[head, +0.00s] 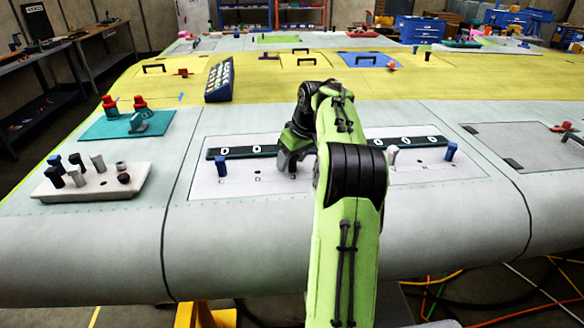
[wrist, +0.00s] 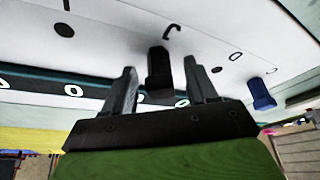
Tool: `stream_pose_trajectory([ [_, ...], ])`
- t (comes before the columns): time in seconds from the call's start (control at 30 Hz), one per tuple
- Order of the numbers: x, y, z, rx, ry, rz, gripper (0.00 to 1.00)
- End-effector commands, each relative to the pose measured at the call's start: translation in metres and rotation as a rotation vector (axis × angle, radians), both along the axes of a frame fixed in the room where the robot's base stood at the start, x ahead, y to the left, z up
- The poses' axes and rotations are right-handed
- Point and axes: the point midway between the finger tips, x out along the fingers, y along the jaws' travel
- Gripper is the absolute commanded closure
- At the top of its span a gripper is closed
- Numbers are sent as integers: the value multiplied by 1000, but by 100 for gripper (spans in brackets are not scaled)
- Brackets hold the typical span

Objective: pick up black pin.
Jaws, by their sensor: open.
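In the wrist view, a black pin (wrist: 158,68) stands on the white panel and shows in the gap between my fingers, with space on both sides. I cannot tell whether it is between the fingertips or just beyond them. My gripper (wrist: 160,72) is open and empty. In the head view, my gripper (head: 290,164) is low over the white panel (head: 245,184), just left of my arm. That black pin is hidden there by my gripper and arm. Other dark pins (head: 76,161) stand in the white tray (head: 95,189) at left.
A blue pin (head: 222,167) stands left of my gripper; it also shows in the wrist view (wrist: 261,93). A light pin (head: 392,154) and another blue pin (head: 450,151) stand right of my arm.

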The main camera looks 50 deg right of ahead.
Motion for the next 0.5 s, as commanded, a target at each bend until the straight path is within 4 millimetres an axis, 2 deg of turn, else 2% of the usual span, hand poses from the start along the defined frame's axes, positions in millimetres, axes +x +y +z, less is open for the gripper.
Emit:
stream_pose_trajectory([
  [0.1,0,0,3,-1,-2,0,43],
  [0.13,0,0,3,-1,-2,0,46],
  [0.4,0,0,3,-1,-2,0,87],
  [0.5,0,0,3,-1,-2,0,99],
])
